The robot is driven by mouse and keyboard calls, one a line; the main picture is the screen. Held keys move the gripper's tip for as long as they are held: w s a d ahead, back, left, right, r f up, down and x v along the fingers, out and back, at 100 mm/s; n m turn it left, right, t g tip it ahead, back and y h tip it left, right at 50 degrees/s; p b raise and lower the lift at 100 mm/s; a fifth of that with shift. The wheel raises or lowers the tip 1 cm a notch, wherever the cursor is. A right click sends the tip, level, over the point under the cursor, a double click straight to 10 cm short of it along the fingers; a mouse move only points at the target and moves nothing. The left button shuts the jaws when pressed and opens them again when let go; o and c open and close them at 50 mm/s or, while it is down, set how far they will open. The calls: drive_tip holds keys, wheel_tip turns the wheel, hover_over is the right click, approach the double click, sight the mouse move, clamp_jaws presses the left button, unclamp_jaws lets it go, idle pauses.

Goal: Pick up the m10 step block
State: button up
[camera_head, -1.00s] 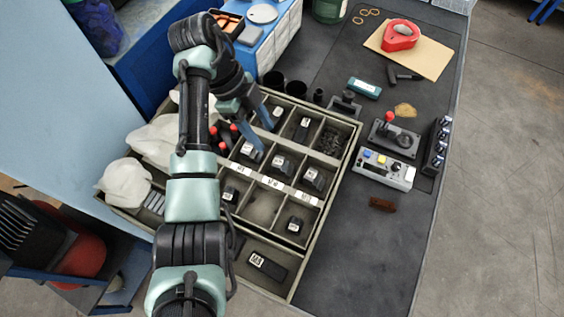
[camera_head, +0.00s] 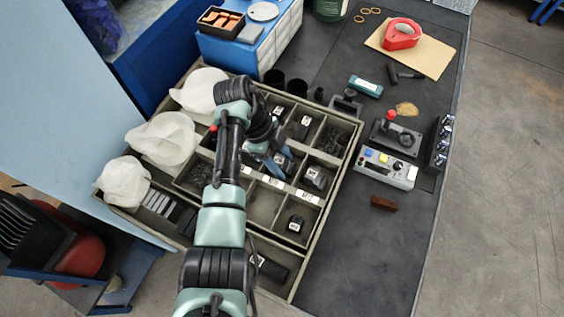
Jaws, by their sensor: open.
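Several black blocks with small white labels sit in the compartments of the grey-green divided tray (camera_head: 325,210). One dark block (camera_head: 284,157) lies in the middle compartment beside my fingers, partly hidden by them. Others are a block to its right (camera_head: 315,177), a block in the front compartment (camera_head: 296,223) and a block in the back row (camera_head: 303,122). The labels are too small to tell surely which is the m10 step block. My gripper (camera_head: 272,164) is open, its blue fingers pointing down over the middle compartment; whether they touch the block cannot be told.
White cloth-like bundles (camera_head: 165,138) lie along the tray's left side. Compartment dividers stand close around my gripper. A control box (camera_head: 385,168), a brown block (camera_head: 383,203) and a red tape dispenser (camera_head: 401,35) are on the dark bench. The bench front right is clear.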

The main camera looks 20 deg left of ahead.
clamp_jaws()
idle(0.5)
